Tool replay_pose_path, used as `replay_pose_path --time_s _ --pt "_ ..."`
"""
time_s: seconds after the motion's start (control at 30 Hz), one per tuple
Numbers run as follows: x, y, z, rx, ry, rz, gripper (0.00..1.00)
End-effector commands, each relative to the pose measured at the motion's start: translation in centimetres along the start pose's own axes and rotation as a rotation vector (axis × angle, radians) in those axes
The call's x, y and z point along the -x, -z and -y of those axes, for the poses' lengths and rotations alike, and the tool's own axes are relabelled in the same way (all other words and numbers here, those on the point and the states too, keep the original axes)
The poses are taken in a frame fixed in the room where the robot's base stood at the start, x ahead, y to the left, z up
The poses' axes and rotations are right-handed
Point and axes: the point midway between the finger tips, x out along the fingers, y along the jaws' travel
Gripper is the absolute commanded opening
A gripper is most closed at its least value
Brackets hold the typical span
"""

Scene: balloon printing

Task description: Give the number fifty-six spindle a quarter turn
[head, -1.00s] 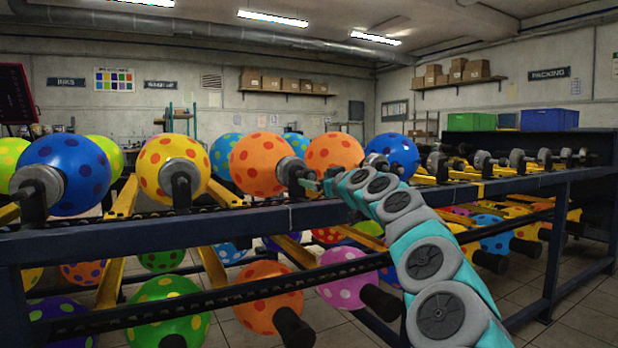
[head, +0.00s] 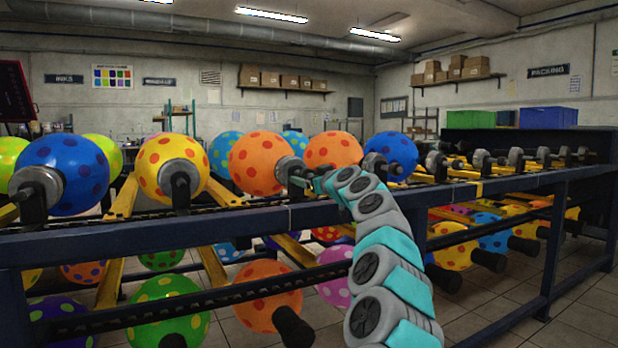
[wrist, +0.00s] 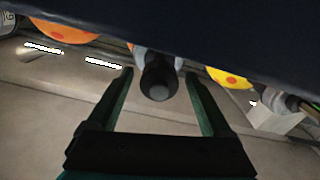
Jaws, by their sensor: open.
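In the head view my gripper (head: 309,183) is at the end of my teal and grey arm, close to the spindle (head: 290,172) of an orange balloon with darker orange dots (head: 254,164) on the upper row. In the wrist view my gripper (wrist: 158,88) is open. A black, round-ended spindle (wrist: 158,80) lies between its two dark green fingers, with gaps on both sides. I cannot tell whether it is touched. No number is readable on any spindle, so I cannot tell which is fifty-six.
A blue rail (head: 262,219) runs along the rack front. A yellow balloon (head: 172,165) and a blue balloon (head: 64,174) sit to the left, another blue balloon (head: 391,155) to the right. More balloons hang below. The floor (head: 500,318) at the lower right is clear.

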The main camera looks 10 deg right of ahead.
Motion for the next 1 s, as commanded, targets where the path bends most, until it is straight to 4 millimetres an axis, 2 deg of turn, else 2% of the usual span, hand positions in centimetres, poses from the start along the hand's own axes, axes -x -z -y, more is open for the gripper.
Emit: replay_pose_path --time_s 0.17,0.87,0.9,1.0 --pt "0.02 0.01 -0.01 0.000 0.000 0.000 0.82" --pt "0.03 0.02 0.00 0.000 0.000 0.000 0.03" --pt "0.03 0.02 0.00 0.000 0.000 0.000 0.00" --pt "0.03 0.01 0.01 -0.002 0.000 0.000 0.00"
